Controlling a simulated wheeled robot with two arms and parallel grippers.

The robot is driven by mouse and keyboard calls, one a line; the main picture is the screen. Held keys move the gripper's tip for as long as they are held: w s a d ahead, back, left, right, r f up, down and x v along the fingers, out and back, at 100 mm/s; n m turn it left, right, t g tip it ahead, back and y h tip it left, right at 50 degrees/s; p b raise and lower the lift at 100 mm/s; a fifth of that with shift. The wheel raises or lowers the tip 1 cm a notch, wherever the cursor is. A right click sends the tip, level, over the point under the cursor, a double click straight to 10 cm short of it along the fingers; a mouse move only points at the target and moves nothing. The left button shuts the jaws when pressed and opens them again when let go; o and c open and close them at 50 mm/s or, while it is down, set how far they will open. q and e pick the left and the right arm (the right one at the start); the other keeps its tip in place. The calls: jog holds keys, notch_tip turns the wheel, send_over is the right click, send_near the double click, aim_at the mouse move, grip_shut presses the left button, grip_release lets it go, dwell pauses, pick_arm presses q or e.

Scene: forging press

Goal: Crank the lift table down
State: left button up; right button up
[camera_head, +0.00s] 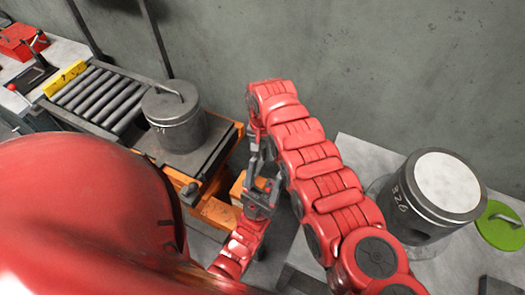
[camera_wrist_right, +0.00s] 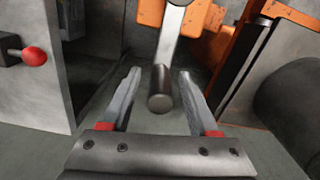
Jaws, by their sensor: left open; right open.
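The lift table (camera_head: 216,160) has an orange frame and a dark top. A grey lidded metal pot (camera_head: 176,122) stands on it. In the right wrist view, the crank has a flat silver arm (camera_wrist_right: 173,38) below an orange part. Its dark round handle (camera_wrist_right: 160,88) points at the camera. My right gripper (camera_wrist_right: 158,82) is open, with the handle showing between its fingers; I cannot tell whether they touch. In the head view, a grey gripper (camera_head: 262,180), seemingly my left, is open beside the lift table. My right arm hides the right gripper there.
A roller conveyor (camera_head: 92,97) with a yellow end block (camera_head: 64,78) adjoins the lift table. A pale table at right bears a dark drum (camera_head: 415,218) and a green item (camera_head: 503,228). A red knob (camera_wrist_right: 34,56) juts out left of the crank. A wall closes the back.

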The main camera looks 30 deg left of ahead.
grip_shut()
dwell(0.3)
dwell(1.1)
